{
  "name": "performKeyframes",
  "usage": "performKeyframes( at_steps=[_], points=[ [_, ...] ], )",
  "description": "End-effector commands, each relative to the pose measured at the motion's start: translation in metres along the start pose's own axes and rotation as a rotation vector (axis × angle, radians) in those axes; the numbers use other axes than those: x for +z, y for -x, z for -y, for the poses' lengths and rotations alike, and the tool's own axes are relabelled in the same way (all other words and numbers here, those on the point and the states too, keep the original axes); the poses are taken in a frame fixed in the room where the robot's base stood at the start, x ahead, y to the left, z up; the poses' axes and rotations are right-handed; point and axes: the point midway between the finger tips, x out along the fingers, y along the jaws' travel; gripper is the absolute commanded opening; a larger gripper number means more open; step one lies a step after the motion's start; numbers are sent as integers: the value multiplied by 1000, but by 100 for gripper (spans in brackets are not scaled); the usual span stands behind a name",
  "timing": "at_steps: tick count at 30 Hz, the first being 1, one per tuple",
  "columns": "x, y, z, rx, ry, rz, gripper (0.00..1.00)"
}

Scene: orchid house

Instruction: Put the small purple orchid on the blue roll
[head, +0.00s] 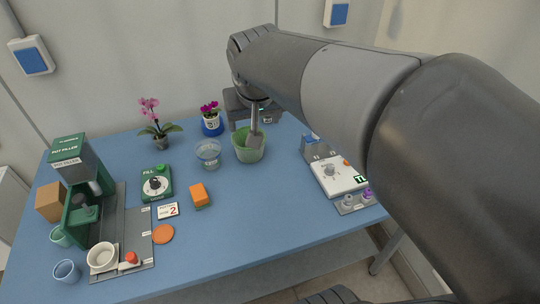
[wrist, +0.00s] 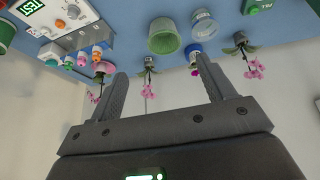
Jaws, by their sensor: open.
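The small purple orchid (head: 210,108) stands upright in a white labelled pot at the back of the blue table. Its pot rests on the blue roll (head: 212,131), which shows as a blue ring under it. My gripper (head: 254,140) is open and empty, right of the orchid; a finger overlaps the green pot in the head view. In the wrist view my gripper (wrist: 163,80) has its fingers wide apart with nothing between them.
The green pot (head: 243,154) and a clear bowl (head: 208,152) stand close in front of the roll. A taller pink orchid (head: 151,116) is to the left. A green pot filler (head: 81,184) stands at left, a white tester (head: 338,176) at right. The front middle is clear.

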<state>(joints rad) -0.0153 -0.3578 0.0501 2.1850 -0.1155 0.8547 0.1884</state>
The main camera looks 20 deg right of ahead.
Motion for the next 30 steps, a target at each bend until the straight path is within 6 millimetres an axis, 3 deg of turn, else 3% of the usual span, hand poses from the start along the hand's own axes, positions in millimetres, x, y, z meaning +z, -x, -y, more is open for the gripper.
performKeyframes(
  at_steps=[6,12,18,30],
  points=[
    [77,23,-13,-35,22,-14,75],
    [126,26,-17,-65,40,-20,75],
    [142,26,-18,-75,48,-21,75],
    [141,26,-17,-75,48,-21,75]
  ],
)
